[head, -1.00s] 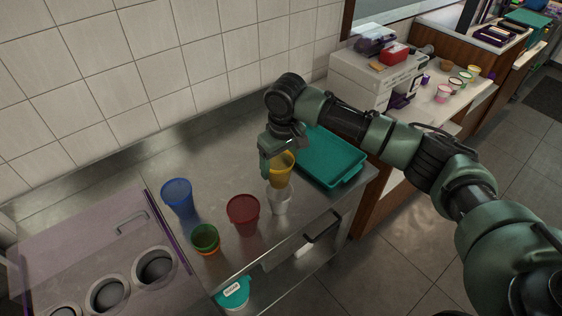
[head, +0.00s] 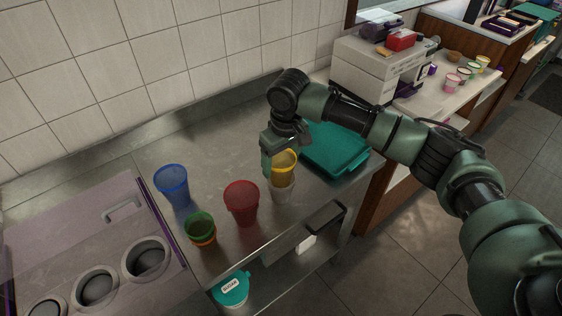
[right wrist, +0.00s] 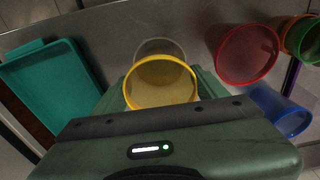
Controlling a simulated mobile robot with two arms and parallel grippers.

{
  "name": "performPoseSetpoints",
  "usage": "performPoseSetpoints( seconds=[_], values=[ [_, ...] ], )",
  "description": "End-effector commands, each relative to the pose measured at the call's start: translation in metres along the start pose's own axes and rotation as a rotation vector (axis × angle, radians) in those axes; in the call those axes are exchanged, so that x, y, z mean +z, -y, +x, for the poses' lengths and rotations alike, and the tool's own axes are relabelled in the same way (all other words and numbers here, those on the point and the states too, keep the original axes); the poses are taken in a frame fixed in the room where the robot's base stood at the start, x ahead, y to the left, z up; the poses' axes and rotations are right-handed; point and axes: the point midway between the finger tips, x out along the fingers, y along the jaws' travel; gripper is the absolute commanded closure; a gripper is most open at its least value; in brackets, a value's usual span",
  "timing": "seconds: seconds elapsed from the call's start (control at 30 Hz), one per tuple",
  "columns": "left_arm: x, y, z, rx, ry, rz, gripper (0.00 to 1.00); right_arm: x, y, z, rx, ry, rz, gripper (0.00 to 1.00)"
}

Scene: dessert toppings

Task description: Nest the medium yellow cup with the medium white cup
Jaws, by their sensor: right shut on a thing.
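The medium yellow cup (head: 285,163) is upright in my right gripper (head: 272,158), which is shut on it. It is over the translucent white cup (head: 284,194), which stands on the steel counter. The yellow cup's lower end overlaps the white cup's top in the head view; how deep it sits inside, I cannot tell. In the right wrist view the yellow cup (right wrist: 160,84) is between the fingers, and the white cup's rim (right wrist: 158,45) shows just beyond it. My left gripper is not in view.
A red cup (head: 241,203) stands left of the white cup. A green cup (head: 199,226) with an orange one beneath and a blue cup (head: 172,187) are further left. A teal tray (head: 335,150) lies at right. The counter's front edge (head: 270,240) is close.

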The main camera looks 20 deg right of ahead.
Motion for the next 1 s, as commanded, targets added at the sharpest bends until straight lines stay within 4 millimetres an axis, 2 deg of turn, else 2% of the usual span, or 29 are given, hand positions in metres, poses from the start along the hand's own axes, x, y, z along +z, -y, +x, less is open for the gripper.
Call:
performPoseSetpoints(
  seconds=[0.03, 0.17, 0.5, 0.87, 0.9, 0.97, 1.0],
  values=[
    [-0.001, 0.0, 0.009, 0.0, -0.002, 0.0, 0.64, 0.001, 0.0, 0.007, 0.001, -0.001, 0.0, 0.66],
    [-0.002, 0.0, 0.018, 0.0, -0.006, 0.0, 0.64, 0.002, 0.0, 0.015, 0.001, -0.001, 0.0, 0.66],
    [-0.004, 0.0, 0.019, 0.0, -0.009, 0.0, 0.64, 0.004, 0.0, 0.036, 0.0, 0.0, 0.002, 0.66],
    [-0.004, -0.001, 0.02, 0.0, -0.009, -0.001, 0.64, 0.006, 0.0, 0.042, 0.0, 0.004, 0.001, 0.66],
    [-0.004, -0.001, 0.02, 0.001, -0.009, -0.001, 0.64, 0.006, 0.0, 0.042, 0.0, 0.005, 0.001, 0.22],
    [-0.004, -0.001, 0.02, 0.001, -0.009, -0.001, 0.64, 0.006, 0.0, 0.042, 0.001, 0.006, 0.001, 0.05],
    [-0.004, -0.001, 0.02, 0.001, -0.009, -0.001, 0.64, 0.006, 0.0, 0.043, 0.001, 0.006, 0.001, 0.02]
  ],
)
